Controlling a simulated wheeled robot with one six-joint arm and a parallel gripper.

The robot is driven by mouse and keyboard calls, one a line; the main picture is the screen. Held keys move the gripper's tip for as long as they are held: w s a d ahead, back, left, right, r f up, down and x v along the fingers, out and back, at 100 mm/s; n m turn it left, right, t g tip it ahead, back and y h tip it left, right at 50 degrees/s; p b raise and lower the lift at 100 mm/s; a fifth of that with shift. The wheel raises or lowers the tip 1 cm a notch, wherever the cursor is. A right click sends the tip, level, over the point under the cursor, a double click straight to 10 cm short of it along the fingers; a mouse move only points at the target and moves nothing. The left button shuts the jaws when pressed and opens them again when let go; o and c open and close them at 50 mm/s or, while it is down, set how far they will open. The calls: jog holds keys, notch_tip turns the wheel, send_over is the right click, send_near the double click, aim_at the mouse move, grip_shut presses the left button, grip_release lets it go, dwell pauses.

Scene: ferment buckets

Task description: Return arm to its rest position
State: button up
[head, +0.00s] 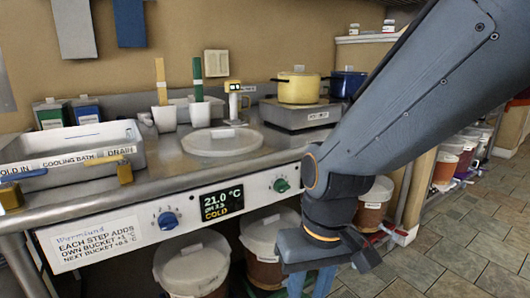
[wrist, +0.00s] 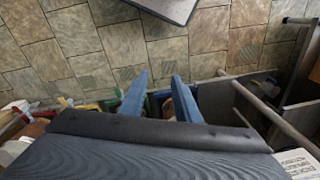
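My arm reaches down from the upper right in the head view. My gripper (head: 312,280) hangs at the bottom, in front of the counter, with its blue fingers pointing down and cut off by the frame edge. In the wrist view my gripper (wrist: 158,92) shows two blue fingers spread apart with a gap between them. Nothing is held between them.
The steel counter (head: 150,180) bears a cooling bath (head: 70,155) and a yellow pot (head: 299,88) on a hotplate. Lidded buckets (head: 193,262) stand below it. Tiled floor (head: 450,255) is open at the right.

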jog(key=s+d+r+m+h+p, duration=0.1)
jog(key=s+d+r+m+p, duration=0.1)
jog(key=d+r+p, duration=1)
jog(key=shift+s+r+m+p, duration=0.15)
jog(key=shift+r+m+p, duration=0.6)
jog(key=shift+p, duration=1.8)
jog(key=shift+r+n, duration=0.15)
jog(key=shift+n, duration=0.1)
